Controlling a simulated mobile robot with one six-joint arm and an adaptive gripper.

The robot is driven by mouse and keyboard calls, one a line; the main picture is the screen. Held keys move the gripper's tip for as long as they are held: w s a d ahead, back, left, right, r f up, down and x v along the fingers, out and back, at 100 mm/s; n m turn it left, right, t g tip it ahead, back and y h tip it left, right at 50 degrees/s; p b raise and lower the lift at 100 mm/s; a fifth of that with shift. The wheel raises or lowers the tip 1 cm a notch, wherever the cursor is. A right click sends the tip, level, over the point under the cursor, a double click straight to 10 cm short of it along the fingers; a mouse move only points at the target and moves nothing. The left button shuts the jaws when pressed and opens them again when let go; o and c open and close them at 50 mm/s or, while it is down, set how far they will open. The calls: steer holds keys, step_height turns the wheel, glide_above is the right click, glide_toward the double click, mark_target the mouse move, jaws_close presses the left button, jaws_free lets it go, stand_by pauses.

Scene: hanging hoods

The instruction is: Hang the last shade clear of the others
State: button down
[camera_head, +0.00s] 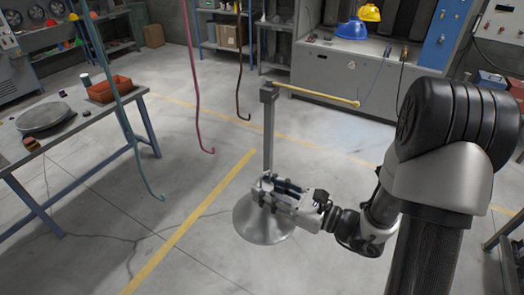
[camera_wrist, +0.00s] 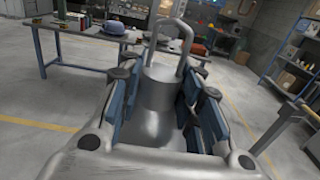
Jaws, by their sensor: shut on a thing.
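A silver metal shade (camera_head: 262,225) with a wide cone is held by my gripper (camera_head: 281,190), low over the floor in the middle of the head view. In the wrist view, the gripper (camera_wrist: 165,105) has its blue-padded fingers on both sides of the shade's neck (camera_wrist: 158,85). A metal loop (camera_wrist: 173,38) stands up at the shade's top. Teal (camera_head: 157,193), pink (camera_head: 209,149) and dark brown (camera_head: 245,117) hooks hang left of the gripper.
A grey post (camera_head: 268,135) with a yellow horizontal arm (camera_head: 315,95) stands just behind the gripper. A workbench (camera_head: 65,120) at left carries a red bin (camera_head: 109,89) and a grey disc (camera_head: 43,118). A grey bench (camera_head: 335,70) is behind. Floor is open around the hooks.

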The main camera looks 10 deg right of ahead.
steer(key=shift+n+g+y, duration=0.6)
steer(key=shift+n+g, duration=0.1)
steer(key=shift+g, duration=0.2)
steer(key=r+p, duration=0.1)
steer(key=r, duration=0.1)
steer(key=s+a+r, duration=0.1)
steer(key=r, duration=0.1)
steer(key=s+r+p, duration=0.1)
steer(key=r, duration=0.1)
steer(key=shift+s+a+r+p, duration=0.25)
steer(key=shift+r+p, duration=0.05)
steer(key=shift+p, duration=0.05)
steer(key=shift+w+a+f, duration=0.1)
steer(key=shift+w+a, duration=0.2)
steer(key=shift+w, duration=0.05)
steer(key=x, duration=0.7)
steer(key=shift+w, duration=0.4)
steer(key=shift+w+a+f, duration=0.15)
steer(key=shift+w+a, duration=0.1)
steer(key=shift+w, duration=0.05)
steer(key=shift+x, duration=1.05)
steer(key=shift+w, duration=0.1)
steer(key=shift+b+x, duration=0.45)
steer(key=shift+x, duration=1)
steer(key=shift+w, duration=0.1)
